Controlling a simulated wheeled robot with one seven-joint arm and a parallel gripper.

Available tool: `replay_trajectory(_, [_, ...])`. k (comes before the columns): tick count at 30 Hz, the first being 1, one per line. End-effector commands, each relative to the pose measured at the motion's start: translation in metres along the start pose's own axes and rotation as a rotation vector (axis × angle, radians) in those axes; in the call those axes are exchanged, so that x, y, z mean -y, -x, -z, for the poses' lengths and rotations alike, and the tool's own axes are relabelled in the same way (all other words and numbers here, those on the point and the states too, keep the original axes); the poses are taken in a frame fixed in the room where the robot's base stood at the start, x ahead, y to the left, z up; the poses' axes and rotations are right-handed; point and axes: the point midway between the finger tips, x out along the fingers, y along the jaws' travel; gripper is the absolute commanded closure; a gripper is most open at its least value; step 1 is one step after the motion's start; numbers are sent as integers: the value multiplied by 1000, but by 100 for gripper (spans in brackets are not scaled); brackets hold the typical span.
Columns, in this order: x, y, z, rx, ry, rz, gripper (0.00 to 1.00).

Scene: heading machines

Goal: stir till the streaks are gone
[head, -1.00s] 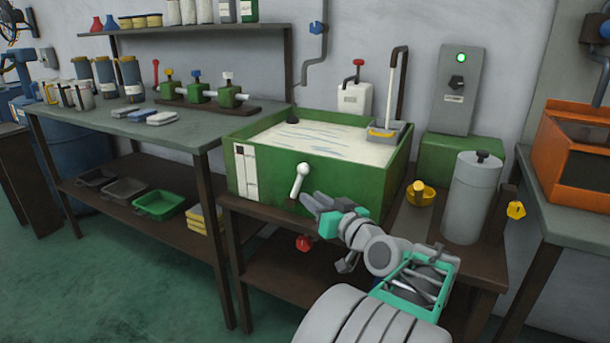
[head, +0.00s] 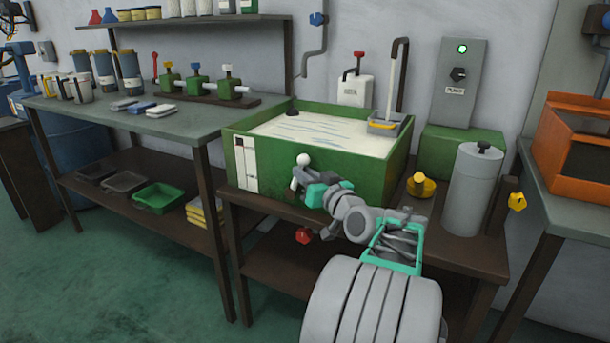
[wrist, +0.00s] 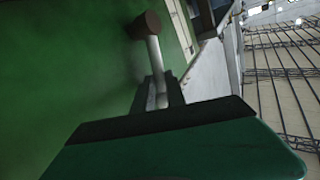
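The green tank (head: 345,165) on the brown stand holds pale liquid (head: 310,130) with thin blue-grey streaks across its surface. A white-knobbed crank lever (head: 303,160) stands out from the tank's front. My gripper (head: 301,178) is at this lever, its fingertips overlapping the shaft just below the knob.
A grey cylinder (head: 472,190) and a yellow cup (head: 421,186) stand to the right. A control box (head: 460,85) with a lit green lamp is behind. A workbench (head: 185,125) adjoins on the left.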

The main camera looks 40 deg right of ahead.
Motion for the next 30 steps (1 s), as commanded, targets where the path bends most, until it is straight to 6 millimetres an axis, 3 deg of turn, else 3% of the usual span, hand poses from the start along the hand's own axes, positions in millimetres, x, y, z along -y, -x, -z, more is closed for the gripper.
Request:
replay_trajectory(4, [0, 0, 0, 0, 0, 0, 100])
replay_trajectory(30, [0, 0, -1, 1, 0, 0, 100])
